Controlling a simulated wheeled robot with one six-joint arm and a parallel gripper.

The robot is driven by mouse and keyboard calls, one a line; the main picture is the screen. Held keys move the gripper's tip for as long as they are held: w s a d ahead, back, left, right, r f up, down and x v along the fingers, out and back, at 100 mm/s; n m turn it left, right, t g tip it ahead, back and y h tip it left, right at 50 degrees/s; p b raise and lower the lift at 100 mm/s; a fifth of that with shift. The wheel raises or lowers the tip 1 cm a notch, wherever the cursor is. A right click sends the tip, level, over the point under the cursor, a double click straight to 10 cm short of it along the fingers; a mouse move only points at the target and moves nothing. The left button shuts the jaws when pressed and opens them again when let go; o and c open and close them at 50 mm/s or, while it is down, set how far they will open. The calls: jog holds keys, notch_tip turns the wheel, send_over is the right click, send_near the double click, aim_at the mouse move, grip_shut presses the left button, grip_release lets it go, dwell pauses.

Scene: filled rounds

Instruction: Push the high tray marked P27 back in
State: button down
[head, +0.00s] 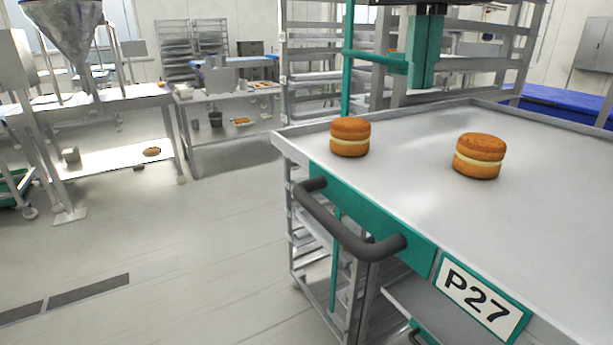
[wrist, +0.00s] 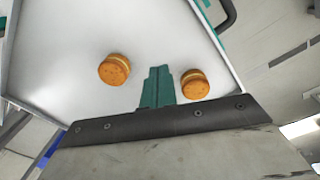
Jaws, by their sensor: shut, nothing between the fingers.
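The high tray (head: 430,135) is a shallow grey metal tray standing out from a rack. Its teal front has a dark bar handle (head: 345,225) and a white label reading P27 (head: 480,303). Two orange-brown rounds with pale filling sit apart on it, one on the left (head: 350,137) and one on the right (head: 478,156). My gripper (head: 424,82) is shut and empty, with teal fingers pointing down over the tray, behind the rounds. In the wrist view the gripper (wrist: 158,75) shows between both rounds above the tray (wrist: 80,45); the handle (wrist: 228,12) is at top right.
A metal rack (head: 305,215) stands under and behind the tray, with lower trays partly visible. A steel table (head: 120,155) and a low bench (head: 230,135) stand at the left. The pale floor (head: 180,240) at front left is clear. A blue surface (head: 560,105) lies behind right.

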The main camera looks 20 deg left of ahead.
jog(key=s+a+f+n+t, duration=0.3)
jog(key=s+a, duration=0.4)
jog(key=s+a+f+n+t, duration=0.2)
jog(key=s+a+f, duration=0.1)
jog(key=s+a, duration=0.45)
jog(key=w+d+f+t, duration=0.1)
jog(key=w+f+t, duration=0.1)
jog(key=w+f, duration=0.5)
jog(key=shift+w+d+f+y, duration=0.25)
jog(key=shift+w+f+y, duration=0.15)
jog(key=shift+w, duration=1.25)
